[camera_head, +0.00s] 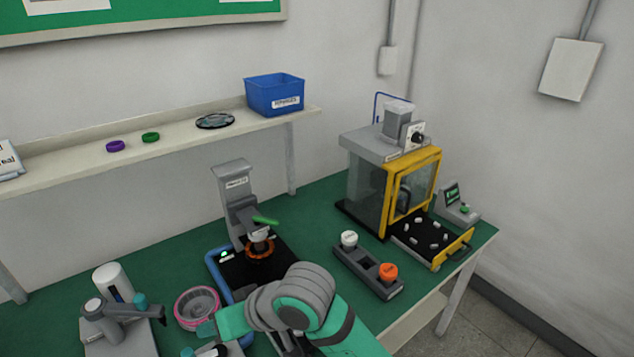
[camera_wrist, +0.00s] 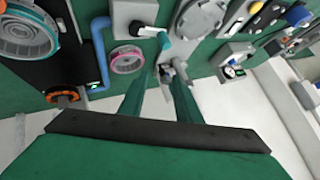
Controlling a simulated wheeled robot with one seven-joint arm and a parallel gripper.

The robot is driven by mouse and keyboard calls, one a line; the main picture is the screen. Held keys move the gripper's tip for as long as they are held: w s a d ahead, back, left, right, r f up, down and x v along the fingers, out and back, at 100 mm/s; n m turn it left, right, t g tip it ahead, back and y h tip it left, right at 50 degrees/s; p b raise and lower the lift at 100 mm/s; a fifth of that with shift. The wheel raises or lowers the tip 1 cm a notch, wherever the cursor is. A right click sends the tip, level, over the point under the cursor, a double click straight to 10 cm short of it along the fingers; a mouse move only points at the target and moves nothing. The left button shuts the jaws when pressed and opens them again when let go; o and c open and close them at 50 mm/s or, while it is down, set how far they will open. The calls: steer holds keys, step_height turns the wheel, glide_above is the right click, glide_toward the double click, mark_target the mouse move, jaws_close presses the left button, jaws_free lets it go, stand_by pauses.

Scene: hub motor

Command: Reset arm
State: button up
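My gripper (camera_wrist: 160,82) shows in the wrist view as two dark green fingers standing apart, with nothing held between them. It is above the green bench, and the bench tools lie beyond the fingertips. In the head view my teal and grey arm (camera_head: 300,298) reaches in from the bottom over the front of the bench. It bends to the left, and I cannot make out the fingertips clearly there.
A grey press (camera_head: 236,200) holds an orange-ringed part (camera_head: 260,247). A pink-rimmed ring (camera_head: 198,307) lies left of my arm. A yellow-framed cabinet (camera_head: 392,185), a two-post block (camera_head: 368,270) and a shelf (camera_head: 180,125) with a blue bin (camera_head: 275,94) stand beyond.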

steer(key=w+a+r+m+t+y, duration=0.4)
steer(key=a+r+t+y, duration=0.1)
steer(key=a, duration=0.1)
steer(key=s+d+f+m+t+h, duration=0.45)
steer(key=d+f, duration=0.25)
steer(key=f, duration=0.2)
steer(key=s+d+f+m+t+h, duration=0.45)
steer(key=d+f+m+h, duration=0.2)
steer(key=f, duration=0.35)
steer(key=s+d+f+n+h, duration=0.1)
steer(key=s+d+n, duration=0.1)
steer(key=s, duration=0.5)
steer(key=s+d+f+n+g+h, duration=0.1)
steer(key=s+d+f+n, duration=0.1)
steer(key=s+d, duration=0.3)
steer(key=s+d+f+n, duration=0.1)
steer(key=s+d+n, duration=0.2)
steer(key=s, duration=0.7)
steer(key=shift+s+d+f+n+h, duration=0.15)
steer(key=shift+d+f+n+h, duration=0.2)
steer(key=shift+d, duration=0.3)
steer(key=shift+c, duration=0.2)
